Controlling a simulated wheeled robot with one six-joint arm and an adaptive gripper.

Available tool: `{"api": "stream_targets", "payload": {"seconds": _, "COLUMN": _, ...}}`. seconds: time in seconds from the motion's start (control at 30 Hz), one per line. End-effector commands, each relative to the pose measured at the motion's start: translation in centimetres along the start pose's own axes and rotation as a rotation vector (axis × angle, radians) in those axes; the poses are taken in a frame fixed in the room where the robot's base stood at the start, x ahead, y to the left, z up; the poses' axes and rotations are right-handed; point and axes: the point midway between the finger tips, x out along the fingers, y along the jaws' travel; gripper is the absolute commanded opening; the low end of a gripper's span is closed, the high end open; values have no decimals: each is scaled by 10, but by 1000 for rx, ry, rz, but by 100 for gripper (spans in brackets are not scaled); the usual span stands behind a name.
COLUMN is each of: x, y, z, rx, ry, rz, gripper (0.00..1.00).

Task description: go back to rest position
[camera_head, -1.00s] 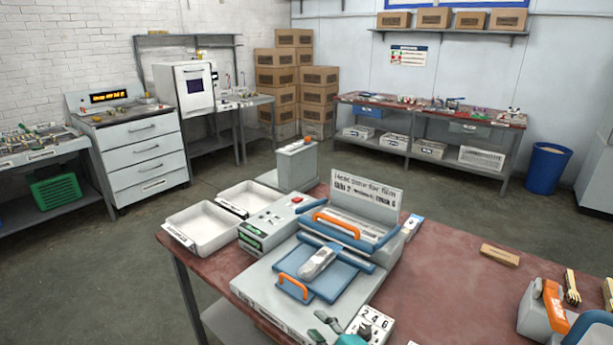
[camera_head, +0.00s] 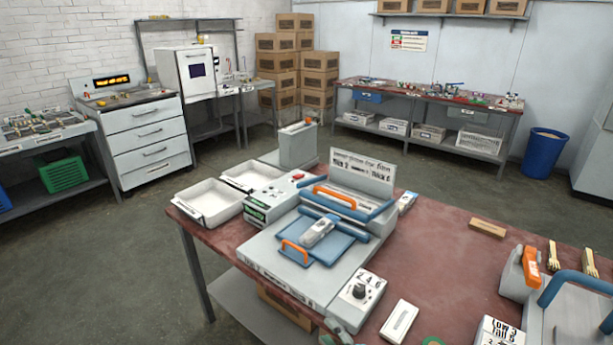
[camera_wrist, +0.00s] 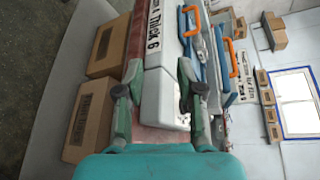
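In the head view only small green-grey parts of my gripper show at the bottom edge. The press (camera_head: 330,225) stands on the red table (camera_head: 440,240), with orange handles and a blue plate. A shiny silvery piece (camera_head: 317,232) rests on the plate. The press also shows in the wrist view (camera_wrist: 190,35).
A dial box (camera_head: 357,292) and a white block (camera_head: 399,321) lie in front of the press. Two white trays (camera_head: 210,205) sit at its left. A wooden block (camera_head: 487,229) and an orange-handled device (camera_head: 522,272) are at right. Open floor lies left of the table.

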Motion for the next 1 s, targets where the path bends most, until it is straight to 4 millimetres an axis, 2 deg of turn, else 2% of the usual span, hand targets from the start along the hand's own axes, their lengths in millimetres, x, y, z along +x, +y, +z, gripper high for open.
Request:
{"api": "stream_targets", "payload": {"seconds": 0.17, "x": -27, "y": 29, "z": -11, "rx": -99, "ry": 62, "rz": 0, "gripper": 37}}
{"api": "stream_targets", "payload": {"seconds": 0.27, "x": -50, "y": 50, "z": -18, "rx": -184, "ry": 109, "rz": 4, "gripper": 37}}
{"api": "stream_targets", "payload": {"seconds": 0.4, "x": -93, "y": 81, "z": -27, "rx": -342, "ry": 186, "rz": 17, "gripper": 37}}
{"api": "stream_targets", "payload": {"seconds": 0.6, "x": -158, "y": 115, "z": -31, "rx": -586, "ry": 285, "rz": 54, "gripper": 37}}
{"api": "stream_targets", "payload": {"seconds": 0.8, "x": -225, "y": 136, "z": -26, "rx": -841, "ry": 364, "rz": 109, "gripper": 37}}
{"api": "stream_targets", "payload": {"seconds": 1.0, "x": -290, "y": 146, "z": -12, "rx": -1106, "ry": 419, "rz": 176, "gripper": 37}}
